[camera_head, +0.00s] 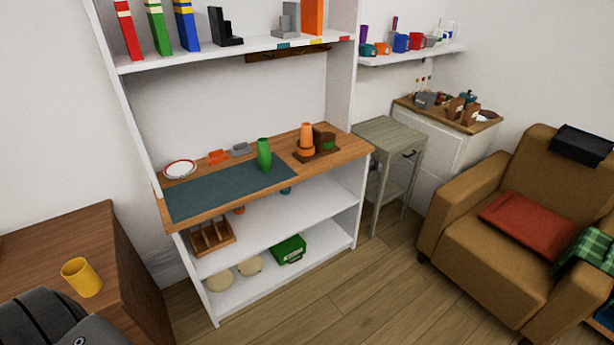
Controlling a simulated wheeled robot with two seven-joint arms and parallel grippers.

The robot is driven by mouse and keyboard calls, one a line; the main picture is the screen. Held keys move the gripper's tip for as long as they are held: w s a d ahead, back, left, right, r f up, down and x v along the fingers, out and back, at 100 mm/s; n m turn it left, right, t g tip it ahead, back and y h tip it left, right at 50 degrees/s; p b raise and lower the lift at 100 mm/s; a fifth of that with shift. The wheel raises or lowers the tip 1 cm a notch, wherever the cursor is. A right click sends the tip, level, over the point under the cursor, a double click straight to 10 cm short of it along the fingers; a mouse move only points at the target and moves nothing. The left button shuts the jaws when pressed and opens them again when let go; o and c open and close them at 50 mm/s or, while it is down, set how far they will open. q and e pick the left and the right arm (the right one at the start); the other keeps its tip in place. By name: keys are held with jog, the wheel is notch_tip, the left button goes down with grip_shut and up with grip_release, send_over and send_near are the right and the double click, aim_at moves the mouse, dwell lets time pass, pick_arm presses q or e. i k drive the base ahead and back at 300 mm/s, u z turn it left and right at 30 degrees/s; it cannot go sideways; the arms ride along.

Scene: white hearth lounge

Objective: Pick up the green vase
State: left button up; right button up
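The green vase (264,155) stands upright on the wooden counter of the white shelf unit, at the right part of a dark teal mat (215,192). It is a slim green cylinder with nothing touching its sides that I can see. Neither of my grippers shows in the head view. A dark grey rounded part, likely mine, fills the bottom left corner.
Orange pots (306,140) on a dark tray stand right of the vase. A white plate (180,169) and small orange and grey items lie behind the mat. A yellow mug (82,277) is on the near-left brown table (75,235). An armchair (510,230) stands right; the central floor is clear.

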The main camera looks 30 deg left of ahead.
aim_at(264, 159)
jog(key=z, duration=0.8)
jog(key=i, duration=1.25)
jog(key=u, duration=0.7)
jog(key=i, duration=0.75)
jog(key=u, duration=1.25)
jog(key=i, duration=0.35)
jog(key=u, duration=0.25)
